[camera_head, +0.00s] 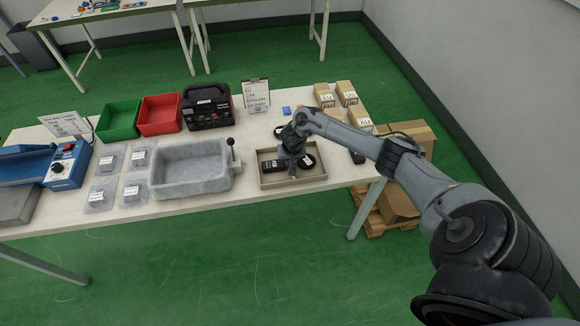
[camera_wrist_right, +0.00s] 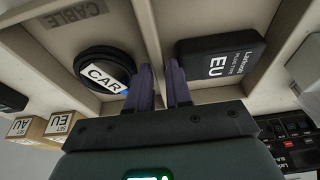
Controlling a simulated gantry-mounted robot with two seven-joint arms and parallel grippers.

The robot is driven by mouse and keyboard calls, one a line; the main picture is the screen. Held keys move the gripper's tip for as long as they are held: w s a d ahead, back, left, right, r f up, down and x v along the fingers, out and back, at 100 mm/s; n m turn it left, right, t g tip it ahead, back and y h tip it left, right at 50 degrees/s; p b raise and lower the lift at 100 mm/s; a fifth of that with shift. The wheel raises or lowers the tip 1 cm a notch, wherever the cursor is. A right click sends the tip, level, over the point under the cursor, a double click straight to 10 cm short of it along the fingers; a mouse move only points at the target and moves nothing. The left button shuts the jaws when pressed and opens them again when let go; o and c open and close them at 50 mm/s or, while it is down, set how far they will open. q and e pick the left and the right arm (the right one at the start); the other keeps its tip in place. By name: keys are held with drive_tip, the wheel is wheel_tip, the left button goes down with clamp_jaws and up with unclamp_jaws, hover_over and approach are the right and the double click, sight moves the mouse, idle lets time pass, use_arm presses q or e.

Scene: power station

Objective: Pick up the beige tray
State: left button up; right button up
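The beige tray (camera_head: 315,179) lies on the table, right of the grey basin in the head view. It has compartments and holds black items. In the right wrist view the tray (camera_wrist_right: 210,14) fills the upper part, with a round black item marked CAR (camera_wrist_right: 104,72) and a black box marked EU (camera_wrist_right: 222,57) in separate compartments. My right gripper (camera_head: 291,152) is over the tray's middle. In the wrist view its two purple fingers (camera_wrist_right: 159,80) are close together, one each side of the tray's central divider, and appear shut on it. My left gripper is not in view.
A grey basin (camera_head: 190,172) stands left of the tray. Behind are red (camera_head: 160,115) and green (camera_head: 119,120) bins, a black-and-red device (camera_head: 208,107) and a sign (camera_head: 255,94). Small cardboard boxes (camera_head: 325,95) stand at the back right. Bagged parts (camera_head: 104,163) lie left.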

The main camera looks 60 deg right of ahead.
clamp_jaws()
drive_tip(key=shift+r, duration=0.1)
